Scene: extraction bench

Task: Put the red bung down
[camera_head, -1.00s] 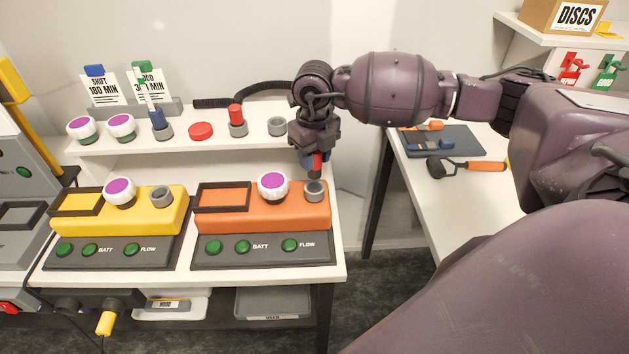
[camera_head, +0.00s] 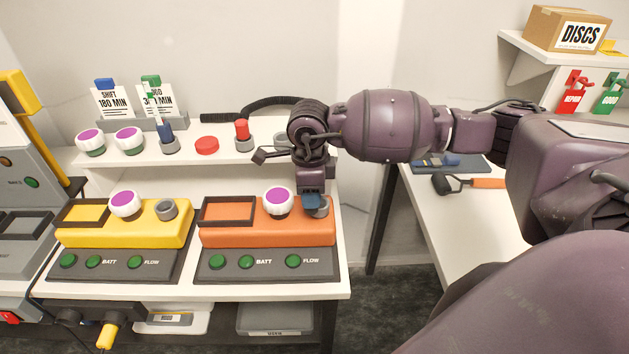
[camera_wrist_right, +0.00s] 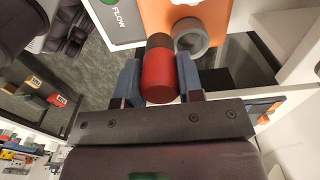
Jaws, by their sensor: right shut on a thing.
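My right gripper (camera_head: 314,205) is shut on the red bung, low over the right end of the orange unit (camera_head: 240,234). The head view hides this bung behind the gripper. In the right wrist view the red bung (camera_wrist_right: 159,76), with a dark end, sits between the two blue fingers (camera_wrist_right: 158,82). The orange unit's grey ring socket (camera_wrist_right: 190,37) shows beside the bung's dark end, and the bung looks outside it; whether they touch I cannot tell. Another red bung (camera_head: 241,130) stands in a grey holder on the shelf. My left gripper is not in view.
A white knob with a purple top (camera_head: 278,201) stands on the orange unit close left of my gripper. A yellow unit (camera_head: 130,227) with a grey socket (camera_head: 166,209) is further left. The upper shelf holds a blue bung (camera_head: 165,135) and a red disc (camera_head: 206,145).

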